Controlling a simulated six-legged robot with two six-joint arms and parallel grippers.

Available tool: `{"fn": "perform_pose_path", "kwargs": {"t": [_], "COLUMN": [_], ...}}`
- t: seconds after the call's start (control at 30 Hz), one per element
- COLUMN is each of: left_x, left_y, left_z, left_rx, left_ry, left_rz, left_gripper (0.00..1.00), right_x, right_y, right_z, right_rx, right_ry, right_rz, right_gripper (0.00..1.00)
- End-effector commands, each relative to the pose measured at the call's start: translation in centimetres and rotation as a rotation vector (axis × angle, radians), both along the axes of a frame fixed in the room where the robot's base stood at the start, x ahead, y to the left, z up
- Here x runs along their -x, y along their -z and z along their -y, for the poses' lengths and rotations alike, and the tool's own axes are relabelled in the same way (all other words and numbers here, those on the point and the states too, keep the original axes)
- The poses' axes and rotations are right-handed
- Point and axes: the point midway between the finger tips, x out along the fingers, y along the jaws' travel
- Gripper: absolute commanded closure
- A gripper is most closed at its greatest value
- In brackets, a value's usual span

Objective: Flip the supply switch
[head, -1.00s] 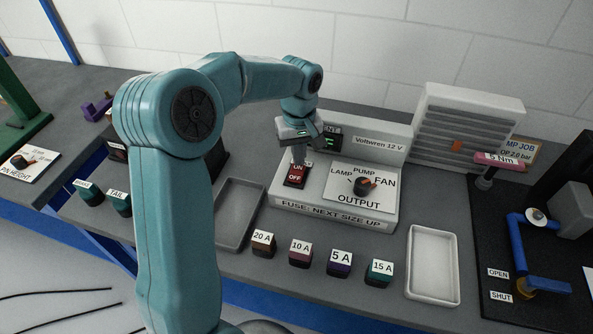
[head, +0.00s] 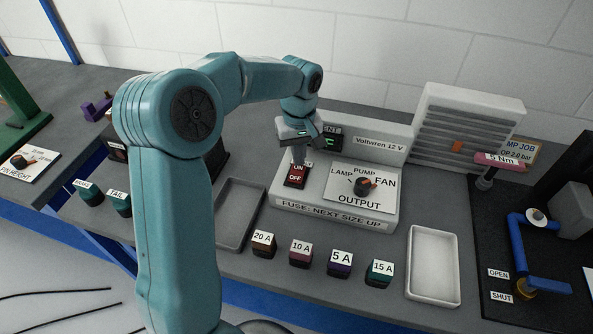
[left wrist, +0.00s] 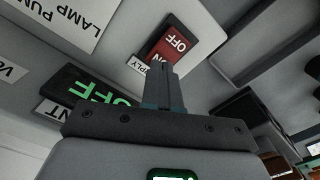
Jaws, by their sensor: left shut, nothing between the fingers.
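The supply switch (head: 295,176) is a red rocker marked ON and OFF on the grey Voltwren 12 V unit (head: 335,203). It also shows upside down in the left wrist view (left wrist: 168,46). My left gripper (head: 298,160) is shut and empty, pointing down at the switch's far, ON end. In the left wrist view its closed fingers (left wrist: 165,72) lie just in front of the ON end and the partly hidden SUPPLY label. I cannot tell whether they touch it. A display (left wrist: 95,103) on the unit shows green letters, seemingly OFF, partly hidden. My right gripper is not in view.
The OUTPUT knob (head: 362,185) sits right of the switch. Several fuses, including the 20 A one (head: 263,244), stand in front. An empty dark tray (head: 239,210) lies left and a pale tray (head: 432,296) right. The upright back of the unit rises behind the gripper.

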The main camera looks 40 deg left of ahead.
Motion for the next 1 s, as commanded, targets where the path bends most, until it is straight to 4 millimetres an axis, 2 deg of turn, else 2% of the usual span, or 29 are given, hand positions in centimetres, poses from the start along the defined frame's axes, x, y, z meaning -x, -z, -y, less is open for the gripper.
{"fn": "perform_pose_path", "kwargs": {"t": [1.0], "left_x": [0.0], "left_y": [1.2], "left_z": [0.0], "left_rx": [0.000], "left_ry": [0.000], "left_rz": [0.000], "left_gripper": [1.00], "right_x": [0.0], "right_y": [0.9], "right_z": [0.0], "right_rx": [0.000], "right_ry": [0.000], "right_rz": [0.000], "right_gripper": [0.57]}}
